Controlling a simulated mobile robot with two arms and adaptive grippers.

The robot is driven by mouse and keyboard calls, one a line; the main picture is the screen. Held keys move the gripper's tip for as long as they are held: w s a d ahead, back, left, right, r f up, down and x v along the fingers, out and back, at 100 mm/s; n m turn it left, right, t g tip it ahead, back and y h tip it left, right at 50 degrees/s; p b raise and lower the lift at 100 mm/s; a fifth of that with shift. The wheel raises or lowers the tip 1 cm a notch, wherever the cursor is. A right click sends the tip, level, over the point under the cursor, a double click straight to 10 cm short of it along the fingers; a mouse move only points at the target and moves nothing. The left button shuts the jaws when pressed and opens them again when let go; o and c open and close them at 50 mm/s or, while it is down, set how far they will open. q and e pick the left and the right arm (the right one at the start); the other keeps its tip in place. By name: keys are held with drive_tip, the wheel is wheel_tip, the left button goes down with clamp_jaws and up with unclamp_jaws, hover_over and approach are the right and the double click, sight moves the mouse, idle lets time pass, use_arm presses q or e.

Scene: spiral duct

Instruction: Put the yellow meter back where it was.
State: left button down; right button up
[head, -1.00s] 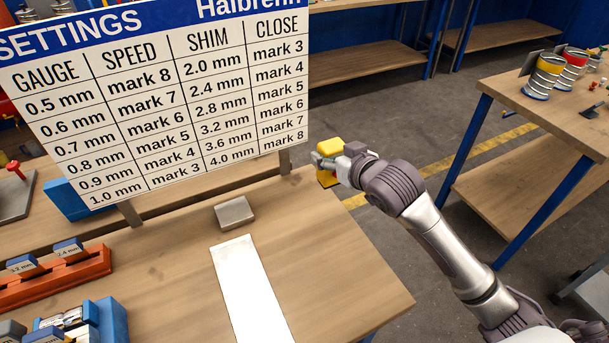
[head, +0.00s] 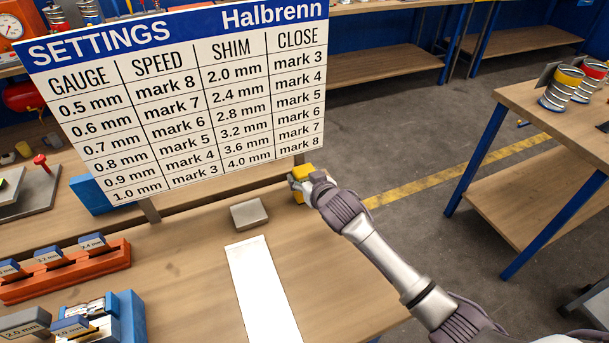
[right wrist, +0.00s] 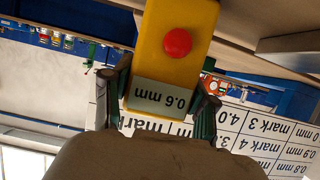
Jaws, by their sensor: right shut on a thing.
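The yellow meter (head: 301,171) is at the back right of the workbench, by the right post of the settings board. My right gripper (head: 303,188) is shut on it. In the right wrist view the meter (right wrist: 178,45) sits between the two fingers (right wrist: 163,108), with a red button and a display reading 0.6 mm, upside down in that picture. I cannot tell whether the meter touches the bench top. My left gripper is not in view.
The settings board (head: 180,95) stands close to the left of the gripper. A grey block (head: 249,213) and a white strip (head: 262,290) lie on the bench (head: 190,255). An orange shim rack (head: 70,275) is at left. Another table (head: 550,120) stands at right.

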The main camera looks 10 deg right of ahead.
drive_tip(key=shift+f, duration=0.15)
drive_tip(key=o, duration=1.5)
drive_tip(key=shift+c, duration=0.2)
use_arm(q)
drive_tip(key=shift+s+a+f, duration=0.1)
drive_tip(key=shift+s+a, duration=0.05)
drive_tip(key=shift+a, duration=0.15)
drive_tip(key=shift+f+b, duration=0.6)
drive_tip(key=shift+b, duration=0.1)
use_arm(e)
drive_tip(key=v, duration=1.2)
